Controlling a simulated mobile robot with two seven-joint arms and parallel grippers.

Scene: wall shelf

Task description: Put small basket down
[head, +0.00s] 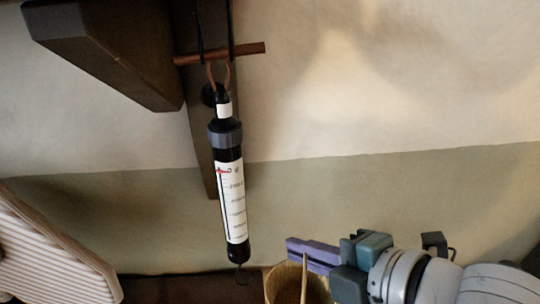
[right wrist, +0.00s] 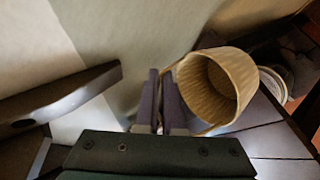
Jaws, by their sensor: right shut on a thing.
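The small basket (head: 282,286) is woven and straw-coloured, at the bottom edge of the head view, cut off below. It also shows in the right wrist view (right wrist: 236,84), where its open mouth faces the camera and it looks empty. A thin handle rises from its rim towards the fingers. My right gripper (head: 298,245) is above the basket, with its purple fingers shut on the handle. The fingers also show close together in the right wrist view (right wrist: 161,78). Whether the basket's base touches a surface cannot be told. My left gripper is not in view.
A black and white hanging scale (head: 234,200) hangs from a wooden peg (head: 247,50) left of my right gripper. A dark wooden bracket (head: 110,55) juts out above. A striped item (head: 50,250) is at lower left. A planked surface (right wrist: 270,140) lies beside the basket.

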